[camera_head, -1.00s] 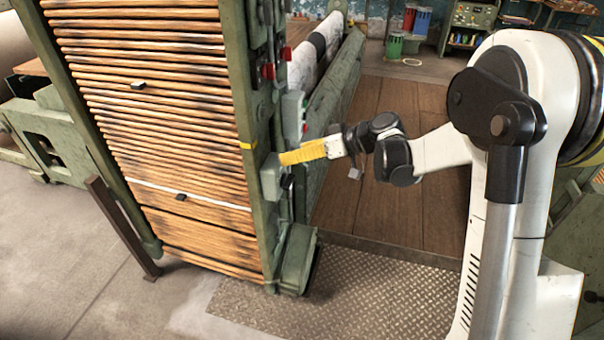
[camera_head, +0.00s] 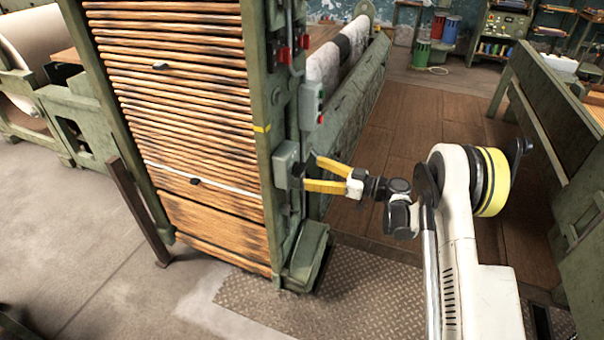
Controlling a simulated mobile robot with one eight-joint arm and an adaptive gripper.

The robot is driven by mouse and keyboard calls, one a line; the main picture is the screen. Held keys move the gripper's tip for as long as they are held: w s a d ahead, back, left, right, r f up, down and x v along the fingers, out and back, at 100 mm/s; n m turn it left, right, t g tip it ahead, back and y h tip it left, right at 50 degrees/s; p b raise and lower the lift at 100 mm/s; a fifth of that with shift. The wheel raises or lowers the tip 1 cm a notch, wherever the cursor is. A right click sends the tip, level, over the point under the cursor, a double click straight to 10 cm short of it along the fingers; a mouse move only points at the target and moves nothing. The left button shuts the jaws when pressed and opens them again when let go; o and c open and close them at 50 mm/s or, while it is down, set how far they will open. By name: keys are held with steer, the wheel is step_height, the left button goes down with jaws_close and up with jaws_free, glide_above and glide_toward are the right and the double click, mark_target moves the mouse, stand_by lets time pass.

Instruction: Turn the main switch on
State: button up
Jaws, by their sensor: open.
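My gripper (camera_head: 309,170) has two yellow fingers spread apart, pointing left at the box. The tips are close to its right side. I cannot tell whether they touch it, and nothing shows held between them.
A grey control box (camera_head: 311,104) with red and green buttons is higher on the same post (camera_head: 262,135). Red parts (camera_head: 284,53) sit above it. Wooden slats fill the machine's left face. A metal tread plate (camera_head: 340,295) and plank floor lie clear.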

mark_target(304, 170)
steer(key=shift+b+x, duration=0.5)
steer(key=shift+x, duration=1.65)
steer(key=c, duration=1.2)
